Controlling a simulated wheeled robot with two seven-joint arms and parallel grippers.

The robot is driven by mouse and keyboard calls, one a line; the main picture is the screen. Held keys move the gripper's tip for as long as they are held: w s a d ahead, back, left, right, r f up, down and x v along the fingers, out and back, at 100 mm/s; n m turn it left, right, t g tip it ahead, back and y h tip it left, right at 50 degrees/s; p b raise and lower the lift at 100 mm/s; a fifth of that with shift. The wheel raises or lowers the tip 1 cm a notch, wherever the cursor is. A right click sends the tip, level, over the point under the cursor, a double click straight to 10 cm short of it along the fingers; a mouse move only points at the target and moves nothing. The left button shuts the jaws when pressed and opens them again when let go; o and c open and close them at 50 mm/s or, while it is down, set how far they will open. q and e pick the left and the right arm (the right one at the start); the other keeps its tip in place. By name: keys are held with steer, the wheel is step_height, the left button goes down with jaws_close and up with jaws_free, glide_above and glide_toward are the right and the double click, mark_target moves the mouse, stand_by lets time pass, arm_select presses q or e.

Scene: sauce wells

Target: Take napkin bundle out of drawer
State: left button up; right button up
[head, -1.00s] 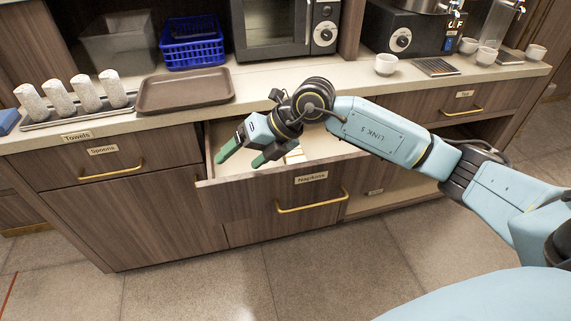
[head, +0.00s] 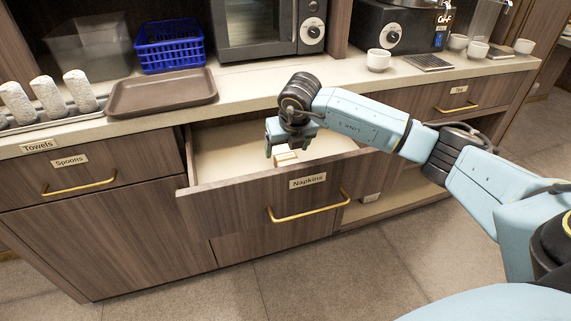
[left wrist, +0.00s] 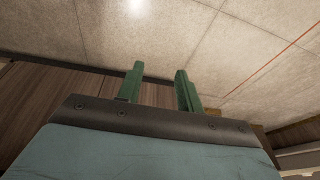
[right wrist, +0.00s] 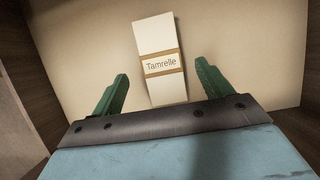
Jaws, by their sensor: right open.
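The napkin bundle (right wrist: 158,40) is a white folded block with a tan band reading "Tamrelle". It lies on the floor of the open Napkins drawer (head: 232,201). In the head view the bundle (head: 285,159) is small and partly hidden by my right gripper. My right gripper (head: 282,152) points down into the drawer, open and empty. In the right wrist view its fingers (right wrist: 162,85) lie either side of the bundle's near end, apart from it. My left gripper (left wrist: 159,88) is open and empty, over the floor; it is not in the head view.
The drawer's front and side walls surround my right gripper. On the counter above are a brown tray (head: 162,91), a blue basket (head: 170,46), rolled towels (head: 48,97) and a white cup (head: 378,60). The Spoons drawer (head: 90,171) is shut.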

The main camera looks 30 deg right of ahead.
mark_target(285, 156)
steer(key=b+x, duration=0.1)
steer(key=x, duration=0.3)
steer(key=shift+d+f+b, duration=0.1)
steer(key=shift+f+b, duration=0.15)
steer(key=shift+b, duration=0.15)
steer(key=shift+w+f, duration=0.2)
steer(key=shift+f, duration=0.2)
arm_select(q)
steer(key=r, duration=0.1)
steer(key=d+r, duration=0.1)
steer(key=r, duration=0.1)
steer(key=s+r, duration=0.1)
steer(key=r, duration=0.1)
steer(key=shift+d+r, duration=0.25)
arm_select(e)
steer(key=c, duration=1.1)
steer(key=shift+r, duration=0.1)
arm_select(q)
steer(key=shift+w, duration=0.1)
arm_select(e)
steer(key=shift+r, duration=0.1)
